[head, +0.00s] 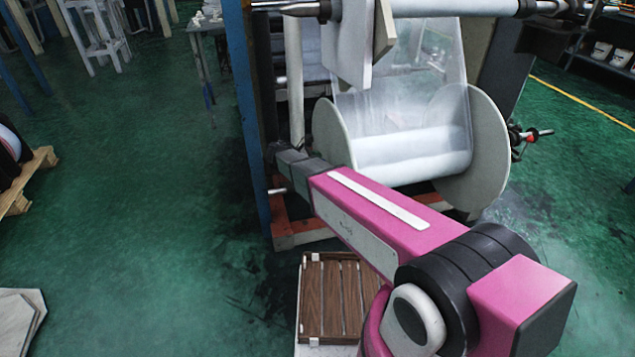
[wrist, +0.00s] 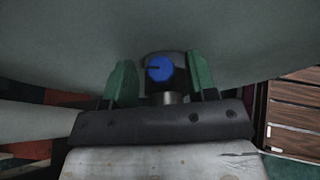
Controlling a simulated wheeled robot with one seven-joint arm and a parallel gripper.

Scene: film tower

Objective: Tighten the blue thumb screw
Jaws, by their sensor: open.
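The blue thumb screw (wrist: 159,68) shows in the wrist view as a round blue knob with a dark mark on its left side. It sits on a dark fitting above a short metal shaft (wrist: 168,98). My gripper (wrist: 160,82) is open, with one green finger on each side of the knob and a visible gap to both. How far the knob lies beyond the fingertips I cannot tell. In the head view my pink arm reaches to the film roll stand, and its dark end (head: 290,160) is beside the left roll flange; the screw is hidden there.
A film roll (head: 415,160) hangs between two large pale discs (head: 490,150). A blue post (head: 246,100) stands close left of my arm's end. A brown slatted crate (head: 325,300) is on the floor below. Green floor at left is mostly clear.

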